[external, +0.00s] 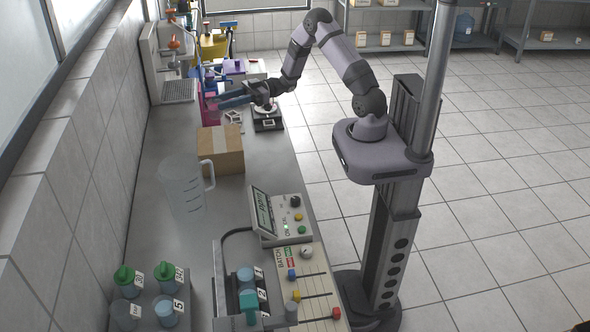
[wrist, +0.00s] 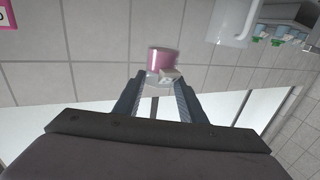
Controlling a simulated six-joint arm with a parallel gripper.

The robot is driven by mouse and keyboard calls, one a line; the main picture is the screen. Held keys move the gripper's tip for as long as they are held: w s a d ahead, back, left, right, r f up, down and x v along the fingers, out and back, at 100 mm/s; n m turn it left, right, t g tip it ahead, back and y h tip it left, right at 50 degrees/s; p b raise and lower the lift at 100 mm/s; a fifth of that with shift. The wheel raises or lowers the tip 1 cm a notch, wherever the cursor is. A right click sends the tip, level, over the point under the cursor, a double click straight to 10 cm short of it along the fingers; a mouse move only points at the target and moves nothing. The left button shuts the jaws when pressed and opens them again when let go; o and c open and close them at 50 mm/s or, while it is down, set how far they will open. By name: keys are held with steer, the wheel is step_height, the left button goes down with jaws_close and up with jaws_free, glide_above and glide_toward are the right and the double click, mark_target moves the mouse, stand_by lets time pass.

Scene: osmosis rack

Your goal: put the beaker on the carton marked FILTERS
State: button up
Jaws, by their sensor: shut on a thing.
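My gripper (external: 215,102) is over the far part of the bench, beyond the brown carton. In the wrist view my gripper (wrist: 161,82) has its two fingers closed on a small clear vessel with pink contents, which looks like the beaker (wrist: 163,60). A small pale block-like shape shows at its lower edge. In the external view the beaker is hard to make out against the magenta things behind the fingertips. A closed brown carton (external: 220,153) sits on the bench, nearer the camera than my gripper. Its top is bare; no FILTERS marking can be read from here.
A large clear graduated jug (external: 183,187) stands left of and nearer than the carton. A display unit (external: 281,216) and slider panel (external: 306,285) lie along the right edge. Green-capped bottles (external: 127,281) stand at front left. A small dark device (external: 267,118) is below my wrist.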

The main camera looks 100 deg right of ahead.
steer(key=shift+f+p, duration=0.55)
steer(key=shift+f, duration=1.9)
steer(key=shift+f+p, duration=0.6)
steer(key=shift+f, duration=1.45)
steer(key=shift+f, duration=0.1)
steer(key=shift+f, duration=0.15)
steer(key=o, duration=1.1)
steer(key=shift+c, duration=0.2)
